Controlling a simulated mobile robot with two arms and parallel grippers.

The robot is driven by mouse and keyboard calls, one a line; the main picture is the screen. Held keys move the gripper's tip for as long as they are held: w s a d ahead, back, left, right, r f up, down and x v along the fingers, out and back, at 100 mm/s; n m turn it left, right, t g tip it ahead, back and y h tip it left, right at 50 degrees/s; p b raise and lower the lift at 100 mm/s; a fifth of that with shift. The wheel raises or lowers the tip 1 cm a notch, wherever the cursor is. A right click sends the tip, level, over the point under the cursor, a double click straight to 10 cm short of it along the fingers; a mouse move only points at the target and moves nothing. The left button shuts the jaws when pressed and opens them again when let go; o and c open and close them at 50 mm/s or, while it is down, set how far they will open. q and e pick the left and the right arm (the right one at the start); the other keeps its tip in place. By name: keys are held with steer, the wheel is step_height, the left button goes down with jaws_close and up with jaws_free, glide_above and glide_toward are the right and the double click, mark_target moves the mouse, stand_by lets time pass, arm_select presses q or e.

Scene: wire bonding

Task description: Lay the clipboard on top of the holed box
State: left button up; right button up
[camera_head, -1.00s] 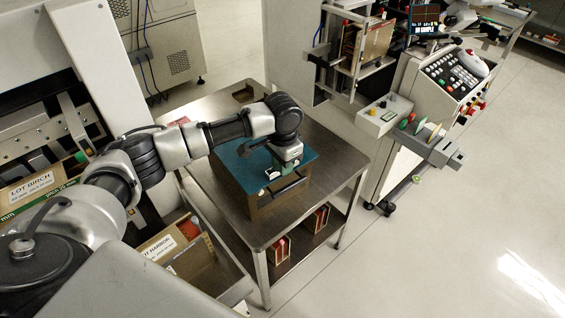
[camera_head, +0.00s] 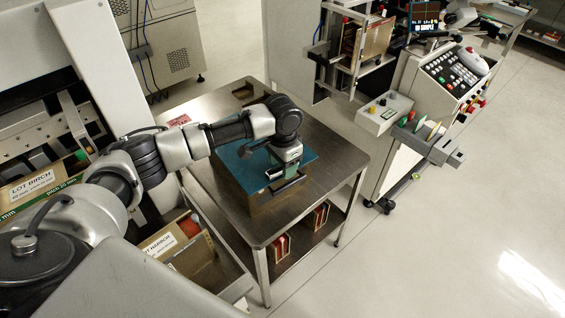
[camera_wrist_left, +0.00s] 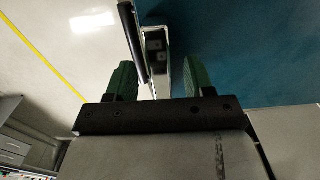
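The blue-green clipboard (camera_head: 238,167) lies over the top of the brown holed box (camera_head: 263,204) on the metal cart, and looks flat on it. It covers the box's top, so any hole there is hidden. My left gripper (camera_head: 284,174) points down at the clipboard's near edge, by the dark bar of its clip. In the left wrist view the clipboard (camera_wrist_left: 235,50) fills the upper right. Its metal clip (camera_wrist_left: 155,55) stands between the green fingers of my left gripper (camera_wrist_left: 160,82). The fingers are apart, with a gap at least on the right. My right gripper is not in view.
The cart's metal top (camera_head: 325,150) has free room around the box. Small red-sided items (camera_head: 280,247) stand on its lower shelf. An open cardboard box (camera_head: 190,250) is at the cart's left. A control console (camera_head: 440,80) stands to the right.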

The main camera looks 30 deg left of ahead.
arm_select(q)
step_height(320, 180, up, 11)
stand_by(0.6)
steer(key=shift+f, duration=0.15)
